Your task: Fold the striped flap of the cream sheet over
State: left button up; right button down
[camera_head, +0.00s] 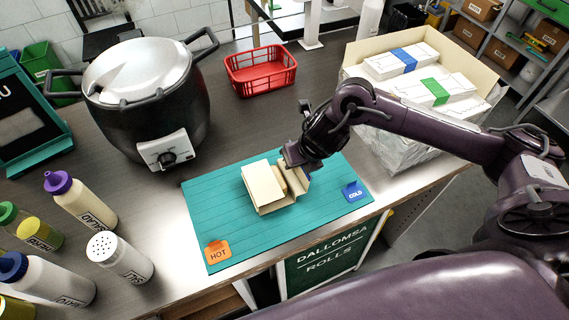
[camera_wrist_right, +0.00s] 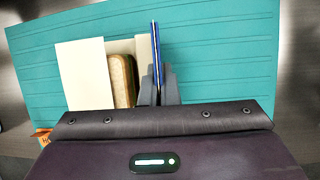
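The cream sheet (camera_head: 263,187) lies on the teal mat, with one panel of it (camera_wrist_right: 84,75) pale and flat at the left. The striped flap (camera_wrist_right: 155,45) stands nearly edge-on in the right wrist view, with a blue stripe showing. It stands raised at the sheet's right side (camera_head: 297,187) in the head view. My right gripper (camera_head: 293,158) is at the flap's far edge, its fingers (camera_wrist_right: 159,88) closed on either side of it. My left gripper is not in view.
The teal mat (camera_head: 217,208) has an orange HOT tag (camera_head: 217,252) and a blue COLD tag (camera_head: 353,191). A large cooker (camera_head: 145,95) and several bottles stand left. A red basket (camera_head: 261,72) stands behind; a box of wrapped packs (camera_head: 395,140) stands right.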

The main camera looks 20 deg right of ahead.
jog(key=shift+d, duration=0.3)
jog(key=c, duration=2)
grip_release()
jog(key=shift+o, duration=0.3)
jog(key=shift+r, duration=0.1)
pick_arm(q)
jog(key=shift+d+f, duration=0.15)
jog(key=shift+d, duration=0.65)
pick_arm(e)
jog(key=v, duration=0.7)
jog(key=shift+r, duration=0.2)
jog(key=shift+s, duration=0.2)
